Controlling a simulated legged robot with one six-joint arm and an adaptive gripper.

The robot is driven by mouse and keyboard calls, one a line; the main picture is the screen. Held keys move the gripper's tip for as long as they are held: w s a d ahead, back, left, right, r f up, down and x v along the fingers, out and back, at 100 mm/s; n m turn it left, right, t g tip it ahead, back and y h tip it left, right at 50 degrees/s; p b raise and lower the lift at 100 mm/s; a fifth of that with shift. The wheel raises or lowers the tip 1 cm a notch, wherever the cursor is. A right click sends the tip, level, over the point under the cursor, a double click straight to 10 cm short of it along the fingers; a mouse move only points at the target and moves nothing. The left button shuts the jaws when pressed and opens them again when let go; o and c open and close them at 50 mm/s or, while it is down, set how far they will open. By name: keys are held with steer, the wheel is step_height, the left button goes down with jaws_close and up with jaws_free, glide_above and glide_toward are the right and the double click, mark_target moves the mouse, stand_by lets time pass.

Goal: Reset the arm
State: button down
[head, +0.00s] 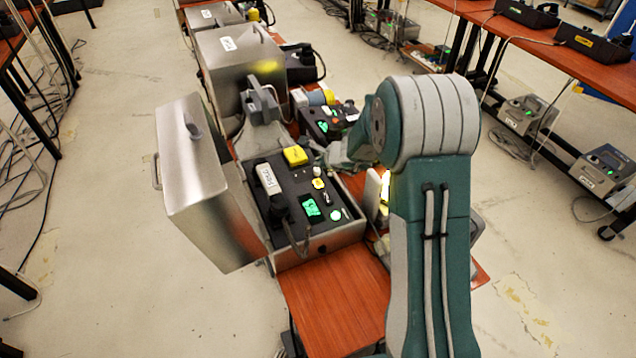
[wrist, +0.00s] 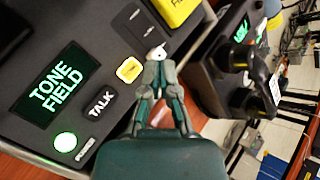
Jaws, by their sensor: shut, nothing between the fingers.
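In the head view, my arm reaches in from the right and ends over the paging phone (head: 350,232). My gripper shows in the wrist view (wrist: 158,52), with its fingers together and empty. Its tips appear close to a white knob on the panel, beside the yellow button (wrist: 129,69); I cannot tell whether they touch it. The screen (wrist: 52,86) reads "TONE FIELD", with the TALK button (wrist: 101,103) and a lit green power button (wrist: 65,142) nearby. In the head view, the handset (head: 268,179) lies on the phone's left side.
The phone's metal cover (head: 193,165) stands open at the left. Another metal box (head: 235,60) and a second dark phone unit (head: 325,122) sit behind on the red-brown table (head: 335,300). Cables trail on the floor, and more tables with units line the right. The table's near end is clear.

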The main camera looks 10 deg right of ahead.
stand_by(0.4)
steer(key=s+a+r+n+g+y, duration=0.1)
steer(key=s+a+r+n, duration=0.2)
steer(key=s+r+n, duration=0.45)
steer(key=s+a+r+n+g+y, duration=0.1)
steer(key=s+a+r+n, duration=0.35)
steer(key=s+r, duration=0.5)
steer(key=s+d+r+n+h, duration=0.2)
steer(key=s+n, duration=0.3)
steer(key=s, duration=0.5)
steer(key=s+d+r+n+h, duration=0.2)
steer(key=s+d+n, duration=0.3)
steer(key=s, duration=0.5)
steer(key=shift+s+r+g+h, duration=0.2)
steer(key=shift+s+g+h, duration=0.2)
steer(key=shift+h, duration=0.4)
